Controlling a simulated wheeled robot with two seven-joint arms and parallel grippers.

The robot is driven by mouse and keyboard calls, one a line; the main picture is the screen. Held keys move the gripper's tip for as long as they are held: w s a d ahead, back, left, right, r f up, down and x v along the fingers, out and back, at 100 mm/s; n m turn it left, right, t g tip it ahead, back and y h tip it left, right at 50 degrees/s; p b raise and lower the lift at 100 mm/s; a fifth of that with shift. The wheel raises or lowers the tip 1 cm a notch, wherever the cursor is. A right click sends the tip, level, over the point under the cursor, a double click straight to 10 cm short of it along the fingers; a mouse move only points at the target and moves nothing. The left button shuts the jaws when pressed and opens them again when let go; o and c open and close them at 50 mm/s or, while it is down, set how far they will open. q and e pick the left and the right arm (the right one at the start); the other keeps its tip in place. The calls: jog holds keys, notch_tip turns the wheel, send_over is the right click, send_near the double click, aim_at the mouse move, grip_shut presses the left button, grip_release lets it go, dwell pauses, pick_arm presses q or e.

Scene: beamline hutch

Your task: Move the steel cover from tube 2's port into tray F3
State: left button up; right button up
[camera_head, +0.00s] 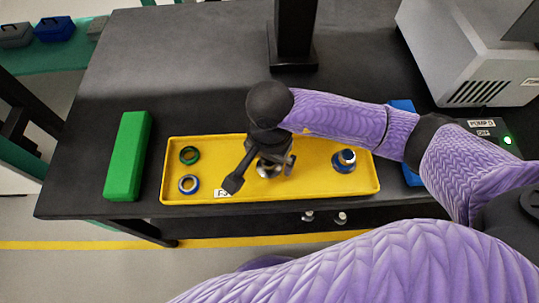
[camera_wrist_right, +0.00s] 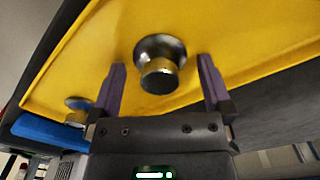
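A round steel cover with a knob (camera_head: 268,169) sits in the yellow tray (camera_head: 318,188), near its middle. A small white label on the tray's front edge is too small to read surely. My right gripper (camera_head: 262,176) is above the cover, pointing down. In the right wrist view the cover (camera_wrist_right: 160,62) lies between and just beyond the open fingers (camera_wrist_right: 161,78), with gaps on both sides and no contact seen. My left gripper is out of view. I cannot make out tube 2's port.
A black post (camera_head: 293,35) stands behind. A grey machine (camera_head: 465,55) stands back right.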

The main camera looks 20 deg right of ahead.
jog(key=shift+r+p, duration=0.3)
jog(key=shift+r, duration=0.1)
pick_arm(q)
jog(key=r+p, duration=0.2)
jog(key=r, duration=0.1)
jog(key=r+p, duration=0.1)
jog(key=p, duration=0.1)
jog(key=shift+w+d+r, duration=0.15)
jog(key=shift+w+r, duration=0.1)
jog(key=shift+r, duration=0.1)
pick_arm(e)
notch_tip(320, 180, up, 12)
jog(key=shift+f, duration=0.25)
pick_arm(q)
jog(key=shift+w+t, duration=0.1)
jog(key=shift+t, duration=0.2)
